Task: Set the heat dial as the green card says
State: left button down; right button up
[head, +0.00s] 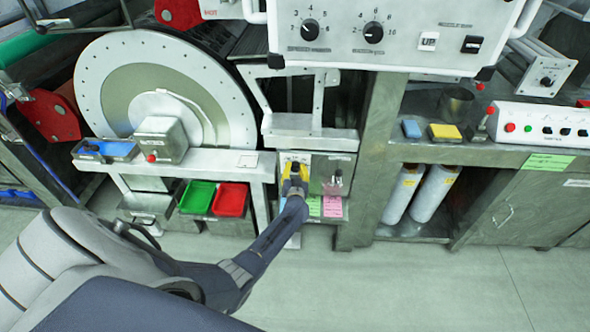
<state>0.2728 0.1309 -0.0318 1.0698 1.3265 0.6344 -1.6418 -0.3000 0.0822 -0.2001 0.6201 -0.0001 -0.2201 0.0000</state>
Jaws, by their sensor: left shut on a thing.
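My left gripper (295,174) reaches from the lower left to a small panel (318,168) below the grey shelf beside the big drum. It is shut on a knob at the panel's left side, which I take as the heat dial; the fingers hide the knob and its pointer. A second dark knob (336,178) sits to the right on the same panel. A small green card (314,206) hangs under the panel, next to a pink card (333,206). A larger green card (548,162) is on the right bench edge. The writing on both green cards is too small to read. My right gripper is not in view.
The round drum disc (90,90) stands at the left. A green tray (197,197) and a red tray (231,199) sit left of my gripper. A white panel with two black dials (373,32) overhangs above. The floor (400,285) in front is clear.

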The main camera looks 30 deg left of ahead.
pick_arm(q)
jog(key=shift+s+f, duration=0.1)
jog(key=shift+f, duration=0.1)
jog(key=c, duration=1.2)
grip_release()
jog(key=v, duration=1.2)
